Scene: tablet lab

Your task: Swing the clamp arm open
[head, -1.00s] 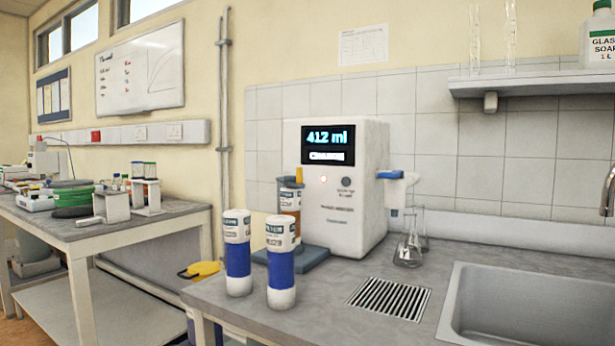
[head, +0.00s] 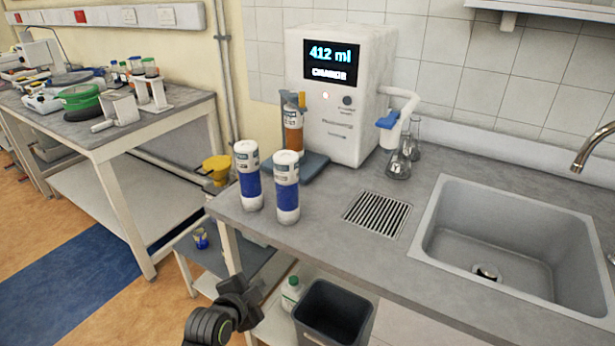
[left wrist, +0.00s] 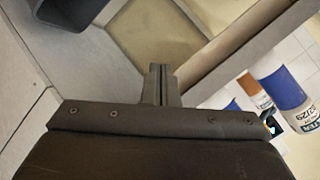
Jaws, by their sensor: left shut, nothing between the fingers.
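A white water unit (head: 345,90) stands on the grey counter with a lit screen reading 412 ml. In front of its left side an orange-brown cartridge (head: 293,135) stands upright over a blue base (head: 308,168). A small yellow-orange upright piece (head: 302,98) shows at the cartridge's top; it may belong to the clamp arm, whose shape is too small to tell. My left gripper (head: 238,286) is low in front of the counter, well apart from the unit. It is shut and empty, its fingers (left wrist: 160,84) together in the left wrist view. My right gripper is not in view.
Two white and blue cartridges (head: 249,188) (head: 287,200) stand at the counter's front edge, before the unit. A drain grate (head: 376,214), flasks (head: 398,165) and a sink (head: 510,235) lie to the right. A dark bin (head: 333,312) is below the counter.

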